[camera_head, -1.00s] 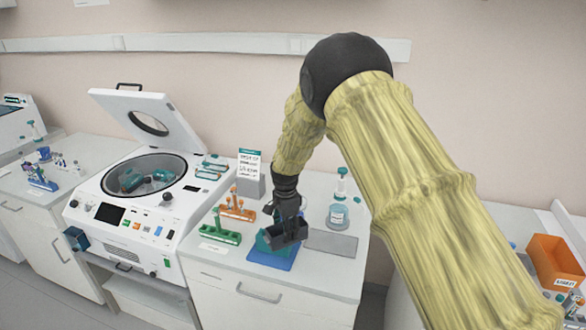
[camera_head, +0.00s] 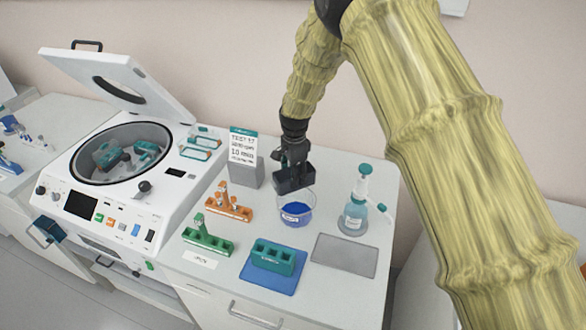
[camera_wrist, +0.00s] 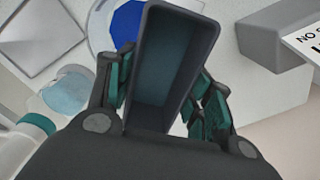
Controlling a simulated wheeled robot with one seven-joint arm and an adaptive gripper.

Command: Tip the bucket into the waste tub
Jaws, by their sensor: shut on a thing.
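My gripper (camera_head: 291,160) is shut on a dark grey, box-shaped bucket (camera_head: 294,180). The bucket is in the air above the bench, just behind and above a clear round tub (camera_head: 297,212) with blue in its bottom and a small label on its front. In the wrist view the bucket (camera_wrist: 170,65) is between the teal-padded fingers, its open mouth towards the top, and no loose object shows inside. The tub (camera_wrist: 128,22) shows partly behind the bucket there. Whether the bucket is tilted is hard to tell.
A teal rack (camera_head: 272,256) stands on a blue mat (camera_head: 263,279) in front. Green (camera_head: 208,241) and orange (camera_head: 229,207) racks are left. A pump bottle (camera_head: 354,216) and grey plate (camera_head: 343,255) are right. A grey sign block (camera_head: 245,160) and open centrifuge (camera_head: 118,155) stand left.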

